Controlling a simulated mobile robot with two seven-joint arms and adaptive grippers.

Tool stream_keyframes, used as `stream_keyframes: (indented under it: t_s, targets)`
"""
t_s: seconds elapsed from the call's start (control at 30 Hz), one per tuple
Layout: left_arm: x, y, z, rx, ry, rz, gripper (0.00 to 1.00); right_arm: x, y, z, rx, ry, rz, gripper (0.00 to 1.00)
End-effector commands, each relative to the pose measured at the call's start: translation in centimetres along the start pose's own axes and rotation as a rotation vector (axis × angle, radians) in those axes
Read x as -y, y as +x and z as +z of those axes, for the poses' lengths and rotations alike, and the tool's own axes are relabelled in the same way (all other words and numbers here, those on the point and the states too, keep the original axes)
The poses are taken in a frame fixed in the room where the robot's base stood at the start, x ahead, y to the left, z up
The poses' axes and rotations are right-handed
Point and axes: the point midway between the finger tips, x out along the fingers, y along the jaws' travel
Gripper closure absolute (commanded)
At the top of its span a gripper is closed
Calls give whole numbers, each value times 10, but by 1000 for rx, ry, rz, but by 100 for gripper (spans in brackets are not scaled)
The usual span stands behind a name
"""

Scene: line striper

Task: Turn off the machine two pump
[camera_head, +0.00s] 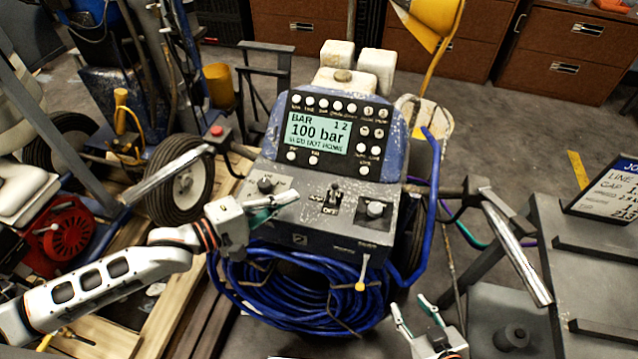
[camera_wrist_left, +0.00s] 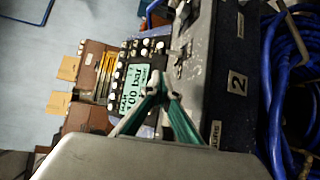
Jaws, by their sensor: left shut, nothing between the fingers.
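The line striper (camera_head: 330,240) faces me, with a lit display (camera_head: 318,132) reading "BAR" and "100 bar". Its grey panel holds a toggle switch (camera_head: 334,192) with an OFF label, between a left knob (camera_head: 265,184) and a right knob (camera_head: 375,208). My left gripper (camera_head: 292,197) is shut and empty over the panel, between the left knob and the toggle. The left wrist view shows its closed fingertips (camera_wrist_left: 157,84) overlapping the display (camera_wrist_left: 134,95), with a "2" label (camera_wrist_left: 237,83) on the machine's front. My right gripper (camera_head: 413,305) is open and empty, low in front of the machine.
A coiled blue hose (camera_head: 290,295) hangs below the panel. A metal handlebar (camera_head: 515,250) sticks out at right, beside a grey table (camera_head: 600,295). Another machine with a wheel (camera_head: 182,190) stands at left. Wooden drawers (camera_head: 570,45) stand behind.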

Motion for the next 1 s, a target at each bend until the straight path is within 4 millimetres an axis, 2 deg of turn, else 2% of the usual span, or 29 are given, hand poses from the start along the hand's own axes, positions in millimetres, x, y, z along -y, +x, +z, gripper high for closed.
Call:
stream_keyframes:
  t_s: [0.17, 0.4, 0.6, 0.8, 1.0]
  targets:
    - [0, 17, 0, 1, -1, 3, 100, 0, 1, 2, 1, 1, 0, 60]
    - [0, 59, 0, 1, 0, 3, 100, 1, 3, 8, 5, 1, 0, 60]
    - [0, 87, 0, 1, 0, 1, 100, 1, 4, 12, 9, 0, 0, 60]
    - [0, 98, 0, 1, 0, 0, 100, 0, 5, 12, 9, -3, 1, 60]
    - [0, 100, 0, 1, 0, 0, 100, -1, 5, 9, 4, -4, 2, 60]
